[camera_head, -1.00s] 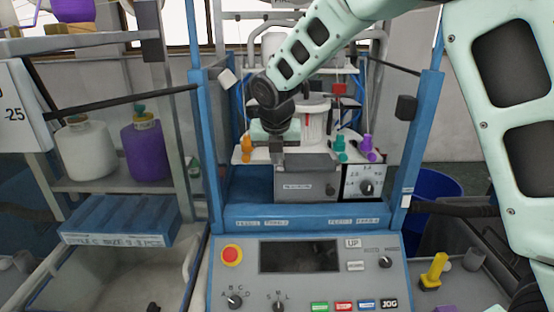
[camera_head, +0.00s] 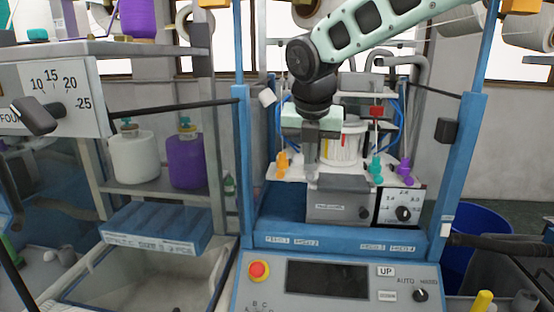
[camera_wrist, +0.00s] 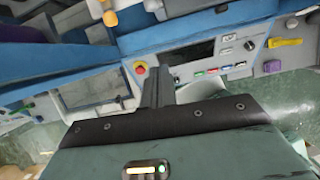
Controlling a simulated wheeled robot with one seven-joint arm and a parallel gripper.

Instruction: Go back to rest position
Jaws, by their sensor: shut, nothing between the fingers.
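My gripper (camera_head: 311,158) hangs below my pale green arm, inside the blue-framed knitting machine (camera_head: 350,241). It points down in front of the white cylinder (camera_head: 341,142) and above the grey box (camera_head: 338,206). The gripper is shut and nothing shows between its fingers. In the wrist view the closed fingers (camera_wrist: 154,88) lie over the picture of the control panel (camera_wrist: 205,55). I cannot tell how close the fingertips are to the grey box.
A red stop button (camera_head: 258,271) and a dark screen (camera_head: 327,280) are on the front panel. Orange (camera_head: 282,164), teal (camera_head: 376,168) and purple (camera_head: 404,170) pegs stand around the cylinder. A blue bin (camera_head: 481,235) is at right.

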